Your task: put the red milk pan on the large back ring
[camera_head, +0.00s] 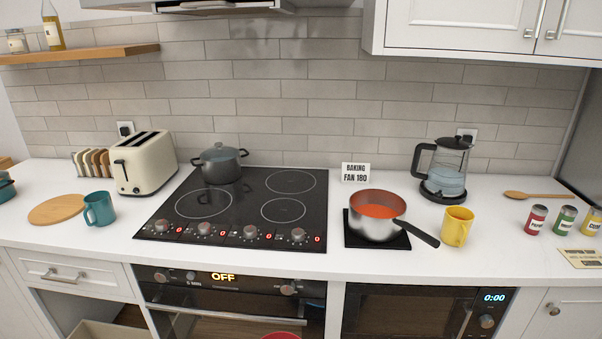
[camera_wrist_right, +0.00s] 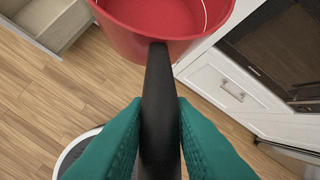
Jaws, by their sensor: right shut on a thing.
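The red milk pan (camera_wrist_right: 165,22) fills the top of the right wrist view, its inside looking empty where visible. My right gripper (camera_wrist_right: 159,108) is shut on its black handle (camera_wrist_right: 158,75), with a green finger on each side. Only the pan's red rim (camera_head: 283,336) shows at the bottom edge of the head view, in front of the oven and below the counter. The black hob (camera_head: 247,200) has a bare back right ring (camera_head: 290,181), larger than the front right ring (camera_head: 283,210). A grey lidded pot (camera_head: 220,163) stands at the back left. My left gripper is out of view.
A steel pan with orange contents (camera_head: 374,228) sits on a black mat (camera_head: 353,238) right of the hob, handle towards the front right. A yellow mug (camera_head: 457,227), kettle (camera_head: 445,172) and sign (camera_head: 355,172) stand nearby. A toaster (camera_head: 145,162) is left. A drawer (camera_wrist_right: 55,25) hangs open.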

